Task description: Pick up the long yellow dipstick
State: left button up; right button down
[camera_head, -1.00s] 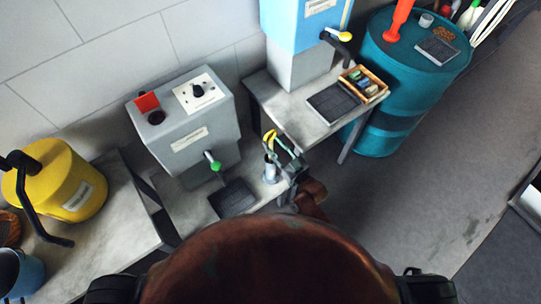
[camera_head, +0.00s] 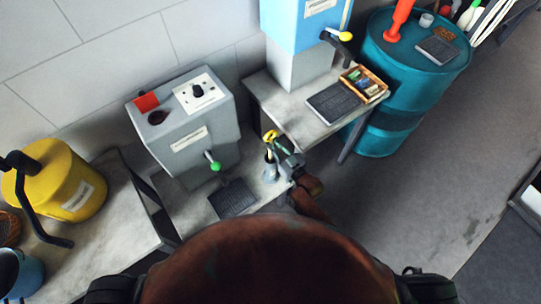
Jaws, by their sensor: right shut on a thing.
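The yellow dipstick (camera_head: 270,136) shows its yellow top end above a small grey-white holder (camera_head: 270,173) on the lower table. My right gripper (camera_head: 278,149) reaches in from the lower right and is shut on the dipstick just below its yellow top. The dipstick stands about upright above the holder; whether its lower end is still inside is too small to tell. My left gripper does not show.
A grey machine with a green-knobbed lever (camera_head: 213,163) and a dark grate (camera_head: 234,198) stand left of the holder. A higher table (camera_head: 290,118) bears a blue dispenser (camera_head: 300,30) and a wooden box (camera_head: 364,84). A teal drum (camera_head: 415,60) stands right. Open floor lies to the right.

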jog(key=shift+r, duration=0.1)
notch_tip(320, 180, up, 52)
jog(key=p, duration=2.7)
